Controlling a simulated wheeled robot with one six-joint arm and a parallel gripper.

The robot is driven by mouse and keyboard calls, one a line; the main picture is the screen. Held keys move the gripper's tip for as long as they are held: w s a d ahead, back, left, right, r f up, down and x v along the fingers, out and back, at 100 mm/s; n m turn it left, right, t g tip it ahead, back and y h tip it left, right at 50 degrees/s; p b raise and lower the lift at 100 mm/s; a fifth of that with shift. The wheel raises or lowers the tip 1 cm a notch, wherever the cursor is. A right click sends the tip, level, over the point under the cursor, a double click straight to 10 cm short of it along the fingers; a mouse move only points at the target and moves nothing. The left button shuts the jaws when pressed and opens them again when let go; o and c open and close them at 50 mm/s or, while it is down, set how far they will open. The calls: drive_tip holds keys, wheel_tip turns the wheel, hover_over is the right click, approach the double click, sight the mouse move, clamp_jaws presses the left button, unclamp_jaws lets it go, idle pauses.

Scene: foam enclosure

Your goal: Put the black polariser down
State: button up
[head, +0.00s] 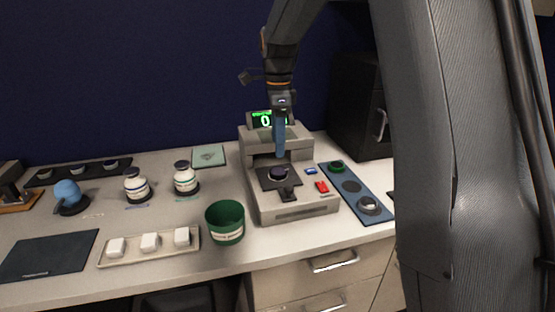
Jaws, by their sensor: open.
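The black polariser (278,173) appears as a small dark round piece with a faint purple tint. It sits on the dark stage plate (266,184) of the grey instrument (292,209). My gripper (280,155) points straight down just above it, with its blue fingers open. A small gap seems to show between fingertips and polariser, though the fingers overlap each other in this view. The instrument's green display (263,120) is partly hidden behind my gripper.
A blue tray (373,208) at right holds a green-ringed piece (337,167) and a silver-topped piece (369,205). A green cup (225,222) stands left of the instrument. Two white jars (136,187) and a tray of white blocks (150,243) are farther left. A dark cabinet (355,105) stands behind.

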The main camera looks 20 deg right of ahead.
drive_tip(key=s+f+n, duration=0.1)
drive_tip(key=s+n, duration=0.2)
drive_tip(key=s+f+n, duration=0.1)
drive_tip(key=s+n, duration=0.2)
drive_tip(key=s, duration=0.1)
drive_tip(key=s+f+n, duration=0.2)
drive_tip(key=s+n, duration=0.1)
drive_tip(key=shift+s+f+b, duration=0.1)
drive_tip(key=shift+s+b, duration=0.1)
drive_tip(key=shift+b, duration=0.15)
drive_tip(key=s+f+n, duration=0.4)
drive_tip(key=s+n, duration=0.1)
drive_tip(key=s, duration=0.2)
drive_tip(key=s+f+n+t, duration=0.1)
drive_tip(key=s+f+n, duration=0.2)
drive_tip(key=s+n, duration=0.2)
drive_tip(key=s, duration=0.2)
drive_tip(key=shift+s+f+n, duration=0.4)
